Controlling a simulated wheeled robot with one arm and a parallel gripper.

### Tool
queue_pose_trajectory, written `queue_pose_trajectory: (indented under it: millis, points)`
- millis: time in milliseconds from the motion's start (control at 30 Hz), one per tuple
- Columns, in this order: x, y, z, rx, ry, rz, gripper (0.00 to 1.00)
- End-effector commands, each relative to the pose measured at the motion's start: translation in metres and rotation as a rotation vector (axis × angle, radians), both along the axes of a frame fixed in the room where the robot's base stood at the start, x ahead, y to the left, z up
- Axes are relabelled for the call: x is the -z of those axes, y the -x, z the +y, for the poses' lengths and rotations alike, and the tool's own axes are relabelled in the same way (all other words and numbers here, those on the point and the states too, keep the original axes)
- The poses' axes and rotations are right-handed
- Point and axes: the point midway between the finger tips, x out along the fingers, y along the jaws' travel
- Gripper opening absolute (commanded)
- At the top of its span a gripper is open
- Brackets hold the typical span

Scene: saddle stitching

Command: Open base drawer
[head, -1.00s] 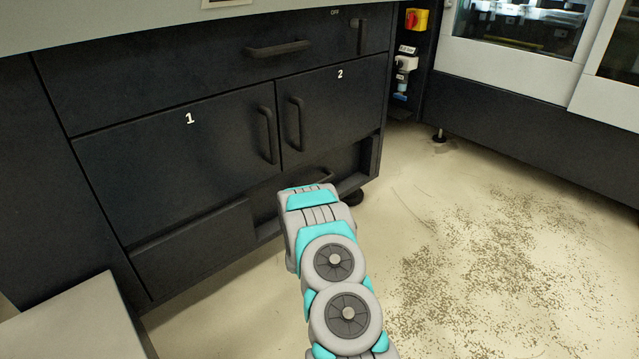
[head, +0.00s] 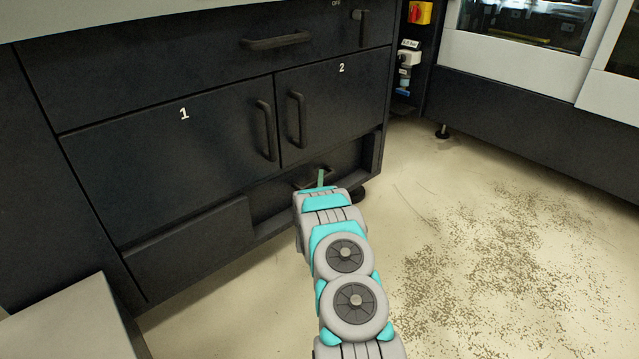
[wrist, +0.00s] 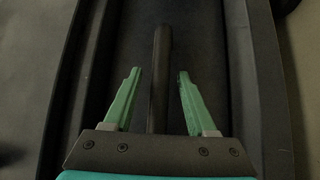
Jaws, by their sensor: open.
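The base drawer (head: 345,163) is a dark recessed front at the bottom right of the black cabinet, below door 2. It looks closed. Its dark bar handle (head: 303,184) is partly hidden behind my arm in the head view. In the wrist view the handle (wrist: 161,75) runs lengthwise between the two green fingers of my gripper (wrist: 159,74). The fingers are open, with a gap on each side of the handle. In the head view only one green finger of my gripper (head: 321,178) shows above the wrist, close to the handle.
Door 1 (head: 175,160), door 2 (head: 335,105) and an upper drawer (head: 215,50) with bar handles are above. A light grey box (head: 65,325) stands at lower left. The floor (head: 480,230) to the right is open, with scattered specks. A machine stands at back right.

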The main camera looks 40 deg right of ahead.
Motion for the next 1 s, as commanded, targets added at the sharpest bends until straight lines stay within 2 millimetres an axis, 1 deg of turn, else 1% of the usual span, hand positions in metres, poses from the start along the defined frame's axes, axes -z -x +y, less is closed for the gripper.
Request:
queue_pose_trajectory:
  millis: [267,767,800,1000]
  points:
    - [0.0001,-0.0020,-0.0013,-0.001,-0.001,0.002,0.57]
    - [0.0003,-0.0020,-0.0010,-0.001,-0.001,0.002,0.02]
    - [0.0004,-0.0020,-0.0010,-0.001,-0.001,0.002,0.00]
    - [0.0005,-0.0020,-0.0009,-0.001,-0.001,0.002,0.00]
